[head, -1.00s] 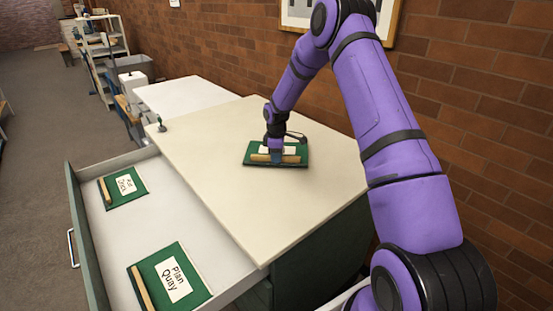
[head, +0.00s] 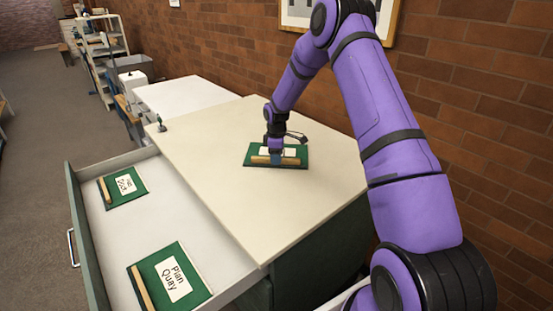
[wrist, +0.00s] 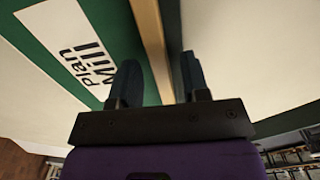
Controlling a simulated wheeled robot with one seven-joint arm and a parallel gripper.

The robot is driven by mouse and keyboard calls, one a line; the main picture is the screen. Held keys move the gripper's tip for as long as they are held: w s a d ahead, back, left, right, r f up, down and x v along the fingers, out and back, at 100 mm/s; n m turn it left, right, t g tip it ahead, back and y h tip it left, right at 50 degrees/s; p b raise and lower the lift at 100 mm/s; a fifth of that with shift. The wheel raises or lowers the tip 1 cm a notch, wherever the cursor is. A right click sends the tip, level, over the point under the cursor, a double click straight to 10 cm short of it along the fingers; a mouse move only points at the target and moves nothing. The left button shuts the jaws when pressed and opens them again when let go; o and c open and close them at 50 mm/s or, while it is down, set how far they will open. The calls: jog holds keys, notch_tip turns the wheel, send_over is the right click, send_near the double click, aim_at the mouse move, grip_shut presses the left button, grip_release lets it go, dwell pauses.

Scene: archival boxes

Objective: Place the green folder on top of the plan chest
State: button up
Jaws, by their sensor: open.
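A green folder (head: 254,152) with a wooden strip along one edge lies flat on the pale top of the plan chest (head: 230,190). In the wrist view the folder (wrist: 70,20) carries a white label reading "Plan Mill". My gripper (wrist: 160,76) is open, with one finger on each side of the wooden strip (wrist: 150,40) and a gap showing beside it. In the head view my gripper (head: 275,157) is low over the folder and hides part of its label. I cannot tell whether the fingertips touch the folder.
The chest's drawer (head: 110,235) stands open at the left. In it lie a green folder labelled "Plan Quay" (head: 143,270) and another labelled green folder (head: 110,203). A small dark object (head: 161,126) stands at the top's far left corner. A brick wall (head: 480,130) runs along the right.

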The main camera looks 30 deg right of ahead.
notch_tip(320, 180, up, 12)
jog(key=f, duration=0.1)
jog(key=s+a+r+m+t, duration=0.1)
jog(key=s+a+r, duration=0.2)
jog(key=s+r, duration=0.35)
jog(key=s+a+r+m, duration=0.2)
jog(key=s+r, duration=0.1)
jog(key=r, duration=0.6)
jog(key=s+a+r+m+t, duration=0.15)
jog(key=s+r, duration=0.25)
jog(key=s, duration=0.4)
jog(key=s+a+r+m, duration=0.2)
jog(key=s+a+r, duration=0.15)
jog(key=s, duration=0.35)
jog(key=s+a+r+m+t, duration=0.1)
jog(key=s+r+m, duration=0.1)
jog(key=s+r, duration=0.45)
jog(key=s+a+f+m+t, duration=0.1)
jog(key=s+f+m, duration=0.1)
jog(key=s, duration=1.2)
jog(key=shift+a+f+m+t, duration=0.3)
jog(key=shift+f+m+t, duration=0.05)
jog(key=shift+f, duration=0.2)
jog(key=shift+w, duration=0.1)
